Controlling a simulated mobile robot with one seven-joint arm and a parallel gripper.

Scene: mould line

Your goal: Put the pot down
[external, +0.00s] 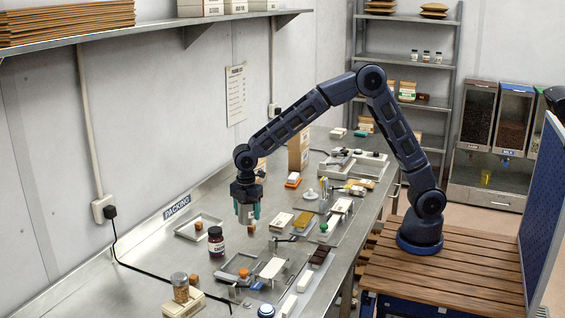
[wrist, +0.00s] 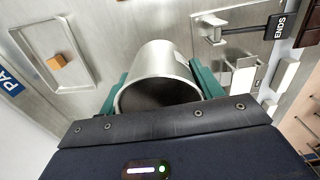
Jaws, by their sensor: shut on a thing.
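My gripper (external: 246,207) points down above the steel bench, its green fingers shut on a metal pot (external: 245,214). In the wrist view the pot (wrist: 157,66) is a plain steel cylinder seen from its rim, with a dark inside. The green fingers (wrist: 158,90) press on its two sides. In the external view the fingers and gripper body hide much of the pot. It appears to be held above the bench top (external: 165,266), but its exact height is hard to tell.
A shallow steel tray (external: 180,233) with a brown cube (external: 198,226) lies to the left of the pot. Several moulds and tools crowd the bench to the right. A black cable (external: 135,269) runs along the left.

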